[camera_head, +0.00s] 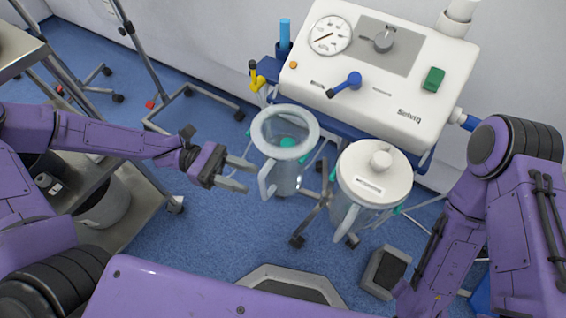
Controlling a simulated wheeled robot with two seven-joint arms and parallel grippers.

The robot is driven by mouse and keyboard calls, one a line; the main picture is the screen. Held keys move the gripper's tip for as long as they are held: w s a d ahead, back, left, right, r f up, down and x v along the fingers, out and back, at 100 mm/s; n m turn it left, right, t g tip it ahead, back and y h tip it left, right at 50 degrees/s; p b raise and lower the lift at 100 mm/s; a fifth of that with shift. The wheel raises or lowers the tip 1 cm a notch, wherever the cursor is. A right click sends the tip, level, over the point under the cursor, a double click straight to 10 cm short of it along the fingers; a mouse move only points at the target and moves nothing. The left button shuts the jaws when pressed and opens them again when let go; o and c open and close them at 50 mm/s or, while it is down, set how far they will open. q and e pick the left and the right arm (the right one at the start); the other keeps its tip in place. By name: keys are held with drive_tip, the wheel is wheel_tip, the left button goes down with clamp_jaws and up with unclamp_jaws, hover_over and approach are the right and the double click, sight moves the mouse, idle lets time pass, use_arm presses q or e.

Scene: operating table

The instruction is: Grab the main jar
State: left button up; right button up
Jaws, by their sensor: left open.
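Two clear jars hang at the front of a white suction machine (385,70). The left jar (283,172) is open at the top, with a pale rim, a handle on its left side and something green inside. The right jar (352,205) has a white lid (374,174) with a round knob. I cannot tell which one is the main jar. My left gripper (240,174) is open and empty, just left of the open jar's handle, its fingers pointing at it. My right arm shows at the right, but its gripper is out of sight.
The machine has a gauge, a blue lever and a green switch. It stands on a wheeled frame against the wall. A metal cart (140,195) is at the left, with a bin beneath. A grey pedal (385,271) lies on the blue floor (225,237).

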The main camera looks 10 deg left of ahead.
sight(262, 183)
use_arm(q)
drive_tip(key=d, duration=0.1)
drive_tip(key=d+b, duration=0.1)
drive_tip(key=d, duration=0.3)
drive_tip(key=shift+s+f+b, duration=0.1)
drive_tip(key=shift+s+b, duration=0.2)
clamp_jaws()
drive_tip(key=shift+r, duration=0.2)
